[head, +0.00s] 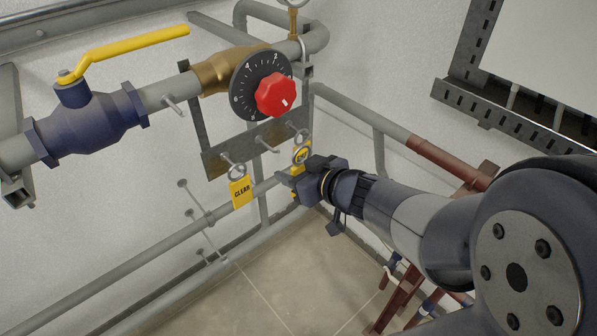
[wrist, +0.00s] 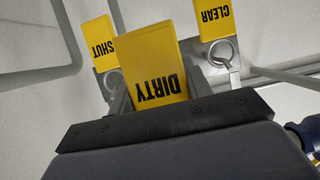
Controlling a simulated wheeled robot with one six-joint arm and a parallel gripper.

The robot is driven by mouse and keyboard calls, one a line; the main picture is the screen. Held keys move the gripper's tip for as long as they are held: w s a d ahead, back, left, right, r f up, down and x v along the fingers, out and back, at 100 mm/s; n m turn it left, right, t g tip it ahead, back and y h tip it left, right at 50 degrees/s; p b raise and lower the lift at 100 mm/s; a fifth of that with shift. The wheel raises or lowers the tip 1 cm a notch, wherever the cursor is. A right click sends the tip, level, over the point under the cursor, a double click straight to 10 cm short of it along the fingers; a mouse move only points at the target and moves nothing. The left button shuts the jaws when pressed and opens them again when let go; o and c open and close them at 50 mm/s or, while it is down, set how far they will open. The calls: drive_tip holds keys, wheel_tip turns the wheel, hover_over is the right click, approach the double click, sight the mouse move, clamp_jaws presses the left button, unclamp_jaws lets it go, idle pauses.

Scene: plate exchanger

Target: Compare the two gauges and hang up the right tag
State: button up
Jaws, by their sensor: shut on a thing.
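My gripper (head: 292,180) is shut on the yellow DIRTY tag (wrist: 160,68), which fills the middle of the wrist view with its lettering upside down. In the head view the gripper is just below and in front of the grey peg rail (head: 217,164), and the jaws mostly hide the tag. The yellow CLEAR tag (head: 241,192) hangs by a ring from the left peg; it also shows in the wrist view (wrist: 215,20). The yellow SHUT tag (wrist: 97,45) is at the left there. The middle peg (head: 266,144) looks bare. No gauge face is readable.
A numbered black dial with a red knob (head: 275,95) sits above the rail. A blue valve (head: 95,122) with a yellow lever (head: 135,42) is at the left. Grey pipes (head: 150,260) run behind and below. Floor (head: 310,275) is open beneath my arm.

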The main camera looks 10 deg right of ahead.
drive_tip(key=b+x, duration=0.3)
drive_tip(key=x, duration=0.7)
drive_tip(key=shift+f+b, duration=0.25)
drive_tip(key=shift+b, duration=0.05)
idle(2.1)
drive_tip(key=shift+a, duration=0.1)
idle(0.5)
drive_tip(key=shift+s+f, duration=0.2)
drive_tip(key=s+d+p, duration=0.2)
drive_tip(key=s+d, duration=0.2)
drive_tip(key=s, duration=0.1)
drive_tip(key=shift+s+r, duration=0.25)
drive_tip(key=shift+s, duration=0.1)
idle(0.9)
drive_tip(key=shift+d, duration=0.15)
idle(0.7)
